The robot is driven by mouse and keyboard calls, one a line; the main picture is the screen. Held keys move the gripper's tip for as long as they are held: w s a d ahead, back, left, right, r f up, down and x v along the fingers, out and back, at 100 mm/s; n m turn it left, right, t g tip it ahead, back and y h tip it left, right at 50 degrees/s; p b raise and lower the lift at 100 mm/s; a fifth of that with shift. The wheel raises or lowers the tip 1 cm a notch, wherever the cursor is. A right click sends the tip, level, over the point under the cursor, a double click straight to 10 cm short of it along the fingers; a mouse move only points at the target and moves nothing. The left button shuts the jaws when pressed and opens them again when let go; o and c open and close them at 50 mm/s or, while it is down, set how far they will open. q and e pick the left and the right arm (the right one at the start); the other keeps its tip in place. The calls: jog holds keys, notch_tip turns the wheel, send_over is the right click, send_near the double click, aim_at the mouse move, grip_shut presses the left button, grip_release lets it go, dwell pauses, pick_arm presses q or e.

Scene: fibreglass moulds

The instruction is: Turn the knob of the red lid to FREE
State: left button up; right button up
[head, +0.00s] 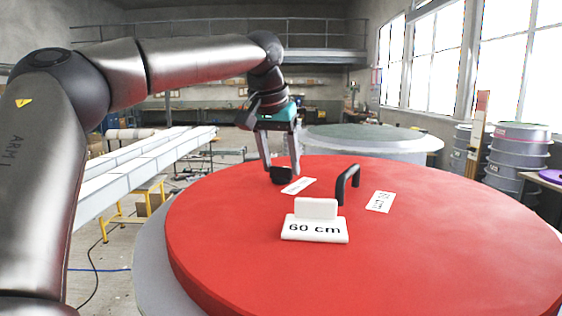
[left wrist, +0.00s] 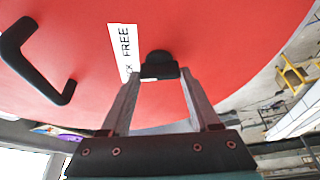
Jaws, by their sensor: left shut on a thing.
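The red lid (head: 420,255) is a large round disc lying flat on a pale mould. A small black knob (head: 282,177) stands near its far left edge. My left gripper (head: 282,166) reaches down from above and is shut on the knob. In the left wrist view the knob (left wrist: 158,58) sits between the fingertips, which hide part of it. A white label (left wrist: 123,50) beside the knob reads FREE, with partly hidden letters at its lower end. I cannot tell which word the knob points to. My right gripper is not in view.
A black arched handle (head: 347,184) rises from the lid right of the knob. A white block (head: 315,229) marked 60 cm and a second label (head: 380,201) are on the lid. Another round mould (head: 372,142) stands behind. Grey drums (head: 516,155) stand right, white beams (head: 130,168) left.

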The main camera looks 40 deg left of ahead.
pick_arm(q)
jog(key=m+h, duration=0.1)
jog(key=m, duration=0.1)
jog(key=m+h, duration=0.1)
jog(key=m, duration=0.2)
jog(key=shift+a, duration=0.2)
jog(key=shift+m+h, duration=0.9)
jog(key=shift+m, duration=1.6)
jog(key=shift+a, duration=0.1)
jog(key=o, duration=1.4)
jog(key=shift+c, duration=0.2)
jog(key=v, duration=1.2)
jog(key=shift+w, duration=0.25)
jog(key=shift+r, duration=0.1)
